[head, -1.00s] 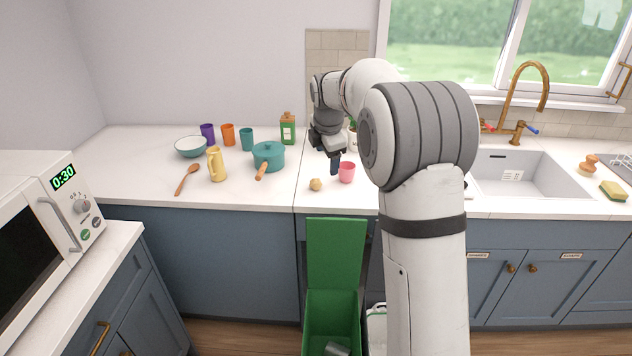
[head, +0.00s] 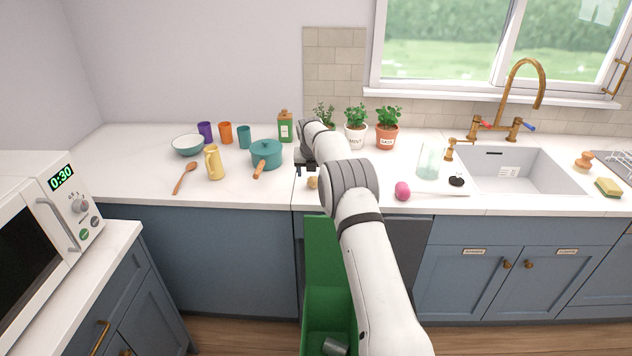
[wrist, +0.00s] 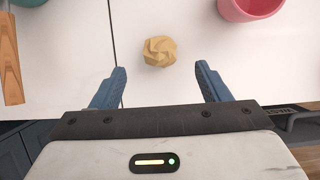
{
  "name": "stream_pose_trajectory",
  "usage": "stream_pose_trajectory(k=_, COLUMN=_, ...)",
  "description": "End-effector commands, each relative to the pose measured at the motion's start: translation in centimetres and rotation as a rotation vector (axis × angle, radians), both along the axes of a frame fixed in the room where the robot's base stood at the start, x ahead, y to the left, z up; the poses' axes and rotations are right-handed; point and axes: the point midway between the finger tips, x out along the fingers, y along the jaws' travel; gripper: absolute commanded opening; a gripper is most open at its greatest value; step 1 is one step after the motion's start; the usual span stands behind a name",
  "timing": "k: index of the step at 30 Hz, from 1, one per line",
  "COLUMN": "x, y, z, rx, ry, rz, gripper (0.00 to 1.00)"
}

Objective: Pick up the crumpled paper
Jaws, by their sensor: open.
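The crumpled paper (wrist: 160,51) is a small tan ball on the white counter. In the head view the paper (head: 312,183) shows near the counter's front edge, partly beside my arm. My gripper (wrist: 160,80) is open and empty, its two blue fingers spread wide. In the wrist view the paper lies just beyond the fingertips, roughly centred between them, and nothing touches it. In the head view my gripper (head: 305,170) is low over the counter by the paper, its fingers hard to make out.
A pink cup (wrist: 250,6) stands beyond and right of the paper. A teal pot (head: 267,154) with a wooden handle is to the left. An open green bin (head: 318,318) stands below the counter edge. Potted herbs (head: 356,138) stand behind; a magenta round object (head: 402,191) lies right.

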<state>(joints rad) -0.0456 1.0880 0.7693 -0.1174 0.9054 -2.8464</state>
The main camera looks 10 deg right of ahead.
Motion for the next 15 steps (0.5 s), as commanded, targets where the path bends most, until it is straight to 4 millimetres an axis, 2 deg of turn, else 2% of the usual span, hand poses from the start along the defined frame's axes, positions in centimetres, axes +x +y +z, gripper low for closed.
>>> stream_pose_trajectory(k=9, x=1.4, y=-0.2, z=-3.2, rx=0.001, ry=0.003, rz=-0.001, gripper=0.7)
stream_pose_trajectory(k=15, x=1.9, y=-0.3, z=-4.6, rx=0.001, ry=0.001, rz=-0.002, gripper=0.7)
